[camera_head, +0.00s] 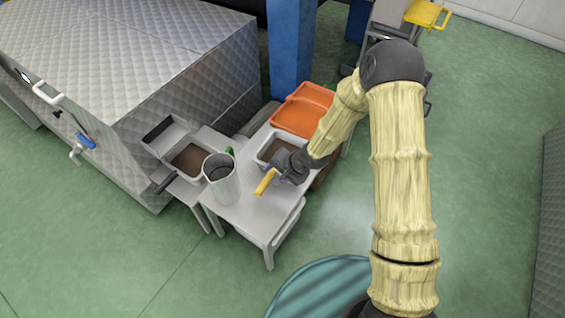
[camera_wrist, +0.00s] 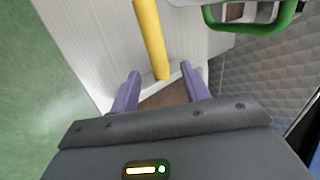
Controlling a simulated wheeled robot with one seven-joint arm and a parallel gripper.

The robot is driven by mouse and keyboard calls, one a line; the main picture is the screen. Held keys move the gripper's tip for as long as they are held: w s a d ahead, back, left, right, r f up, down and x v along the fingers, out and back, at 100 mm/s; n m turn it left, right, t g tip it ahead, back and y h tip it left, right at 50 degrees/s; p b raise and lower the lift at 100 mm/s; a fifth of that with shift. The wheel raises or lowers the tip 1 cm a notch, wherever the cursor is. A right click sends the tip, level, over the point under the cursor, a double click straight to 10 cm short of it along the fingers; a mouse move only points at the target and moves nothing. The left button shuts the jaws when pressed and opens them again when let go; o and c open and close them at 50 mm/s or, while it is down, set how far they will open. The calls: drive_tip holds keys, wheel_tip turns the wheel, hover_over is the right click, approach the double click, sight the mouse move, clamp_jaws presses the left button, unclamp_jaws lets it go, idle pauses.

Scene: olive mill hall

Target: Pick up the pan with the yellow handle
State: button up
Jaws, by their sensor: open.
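The pan with the yellow handle stands on a white table (camera_head: 245,222). Its pale rim and brown inside (camera_head: 268,150) show partly behind my gripper (camera_head: 281,172). The yellow handle (camera_head: 266,181) points toward the table's front left. In the wrist view, the handle (camera_wrist: 148,35) runs down from the top to the pan's brown inside (camera_wrist: 165,97). My gripper's two purple fingers (camera_wrist: 160,72) are apart, one on each side of the handle's pan end in the picture. I cannot tell how far above it they are.
A grey cylindrical container (camera_head: 222,186) with a green handle (camera_head: 230,151) stands left of the pan; the green handle also shows in the wrist view (camera_wrist: 250,27). Another brown-filled pan (camera_head: 187,163) with a dark handle lies farther left. An orange tray (camera_head: 303,112) is behind, near a blue post (camera_head: 290,50).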

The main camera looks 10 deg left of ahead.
sight(272, 176)
drive_tip(key=b+x, duration=0.2)
drive_tip(key=x, duration=0.2)
drive_tip(key=shift+d+f, duration=0.1)
drive_tip(key=shift+f, duration=0.05)
drive_tip(key=shift+w+a+f+b, duration=0.1)
drive_tip(key=shift+a+f+b, duration=0.2)
drive_tip(key=shift+a+f, duration=0.1)
drive_tip(key=shift+r, duration=0.1)
drive_tip(key=shift+w+d, duration=0.1)
drive_tip(key=shift+w, duration=0.05)
